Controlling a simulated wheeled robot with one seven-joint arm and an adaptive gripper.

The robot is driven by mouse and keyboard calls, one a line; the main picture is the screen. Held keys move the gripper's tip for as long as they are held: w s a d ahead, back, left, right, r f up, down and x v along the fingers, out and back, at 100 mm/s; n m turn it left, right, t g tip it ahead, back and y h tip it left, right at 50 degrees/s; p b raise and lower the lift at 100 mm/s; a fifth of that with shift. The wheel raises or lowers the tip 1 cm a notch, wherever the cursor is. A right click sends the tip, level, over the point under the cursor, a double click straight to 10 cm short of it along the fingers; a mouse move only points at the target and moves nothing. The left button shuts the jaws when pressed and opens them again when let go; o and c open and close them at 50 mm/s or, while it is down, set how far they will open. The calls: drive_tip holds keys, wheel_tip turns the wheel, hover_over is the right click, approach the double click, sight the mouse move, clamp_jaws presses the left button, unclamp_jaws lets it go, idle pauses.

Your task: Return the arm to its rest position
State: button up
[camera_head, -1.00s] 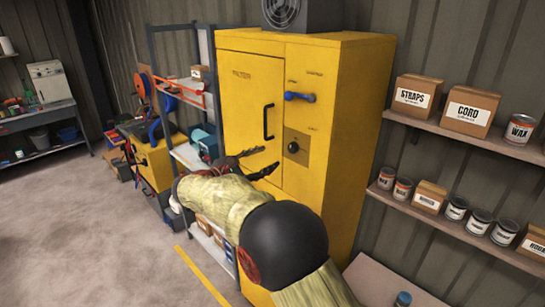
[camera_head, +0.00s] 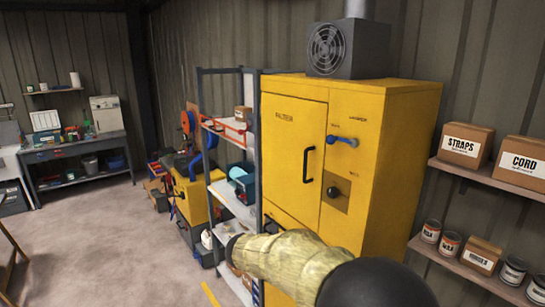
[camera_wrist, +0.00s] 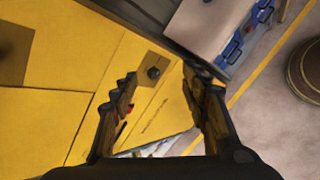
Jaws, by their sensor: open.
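My arm (camera_head: 290,262), in a pale yellow-green sleeve with a black joint, reaches across the lower front of the yellow cabinet in the head view. The fingers cannot be made out there. In the wrist view my gripper (camera_wrist: 158,76) is open, with two dark fingers apart and nothing between them. The yellow cabinet (camera_head: 385,165) stands upright with its door shut. It has a black handle (camera_head: 307,165), a blue lever (camera_head: 343,141) and a black knob (camera_head: 333,192).
A grey fan box (camera_head: 350,50) sits on the cabinet. A rack with several shelves (camera_head: 232,205) stands close on its left. Wall shelves (camera_head: 475,275) with boxes and tins are on the right. A workbench (camera_head: 80,150) is far left. The floor (camera_head: 110,235) at left is open.

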drive_tip(key=s+d+f+m+y+b, duration=0.2)
drive_tip(key=s+b, duration=0.5)
drive_tip(key=s, duration=0.4)
drive_tip(key=s+d+f+m+y+b, duration=0.3)
drive_tip(key=s+f+m+b, duration=0.4)
drive_tip(key=s, duration=0.4)
drive_tip(key=s+d+f+m+t+y+b, duration=0.1)
drive_tip(key=s+d+f+m+y+b, duration=0.2)
drive_tip(key=s+f+b, duration=0.4)
drive_tip(key=shift+s+m+y+b, duration=0.3)
drive_tip(key=shift+s+m+b, duration=0.6)
drive_tip(key=shift+s, duration=1.55)
